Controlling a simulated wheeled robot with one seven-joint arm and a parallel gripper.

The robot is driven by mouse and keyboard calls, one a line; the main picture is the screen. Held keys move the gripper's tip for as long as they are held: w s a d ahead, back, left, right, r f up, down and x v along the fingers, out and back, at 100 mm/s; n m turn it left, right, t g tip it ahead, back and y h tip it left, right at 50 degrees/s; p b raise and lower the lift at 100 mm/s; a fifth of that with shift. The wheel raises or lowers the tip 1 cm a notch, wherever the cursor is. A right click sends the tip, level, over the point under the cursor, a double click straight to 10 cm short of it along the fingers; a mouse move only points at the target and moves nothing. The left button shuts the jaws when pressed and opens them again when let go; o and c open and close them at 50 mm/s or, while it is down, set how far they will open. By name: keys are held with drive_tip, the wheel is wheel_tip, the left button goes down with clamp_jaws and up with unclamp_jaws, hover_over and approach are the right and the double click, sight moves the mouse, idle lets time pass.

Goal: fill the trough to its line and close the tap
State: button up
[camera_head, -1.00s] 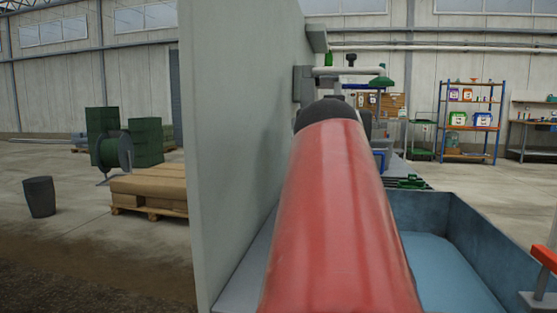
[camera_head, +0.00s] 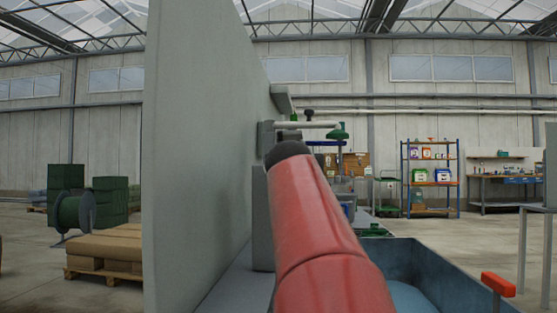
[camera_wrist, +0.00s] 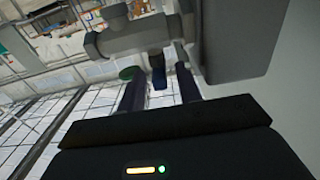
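The blue trough (camera_head: 436,272) is at the lower right of the head view, cut off by the bottom edge. A paler blue surface (camera_head: 408,297) shows inside; I cannot make out a fill line. A pale pipe (camera_head: 318,125) with a green fitting (camera_head: 338,131) and a dark knob (camera_head: 308,115) runs out from the wall beyond my arm. In the wrist view, my gripper (camera_wrist: 160,80) has its two dark fingers apart. A small dark blue part (camera_wrist: 158,74) shows between them, beneath a grey pipe (camera_wrist: 125,38); contact is unclear. My arm hides the gripper in the head view.
A grey wall panel (camera_head: 200,150) stands close along the left of my arm. A red lever (camera_head: 498,284) sits at the lower right. A stocked shelf (camera_head: 432,176) and a workbench (camera_head: 505,186) stand far back. A loaded pallet (camera_head: 100,255) is at the left.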

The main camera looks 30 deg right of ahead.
drive_tip(key=shift+p+x, duration=0.4)
drive_tip(key=shift+x, duration=0.65)
drive_tip(key=shift+a, duration=0.1)
clamp_jaws()
